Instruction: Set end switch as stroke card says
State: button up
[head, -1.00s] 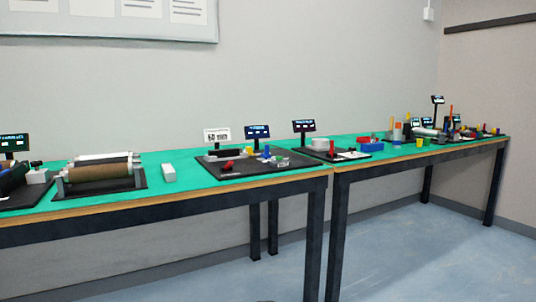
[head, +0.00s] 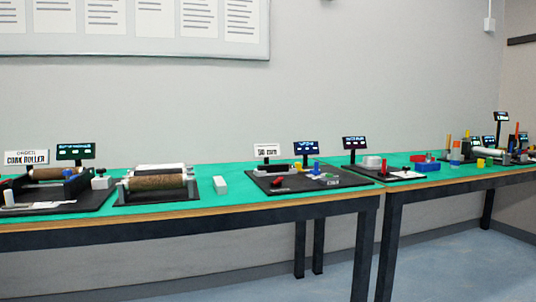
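A white card (head: 267,151) on a stand, which seems to read "50 mm", stands at the back of a black station board (head: 318,186) on the green bench. On that board are a red part (head: 281,183), a blue upright part (head: 317,168) and small grey and yellow parts. A dark display (head: 306,148) stands right of the card. I cannot tell which part is the end switch at this size. My gripper is not in view.
A white block (head: 220,185) lies left of the station. Further left are roller units (head: 157,187) and a "CORK ROLLER" card (head: 26,157). A second station with a red lever (head: 406,164) stands to the right. Blue floor (head: 330,275) lies open in front.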

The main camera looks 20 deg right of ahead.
aim_at(316, 172)
jog(key=z, duration=0.65)
jog(key=i, duration=0.7)
jog(key=z, duration=0.6)
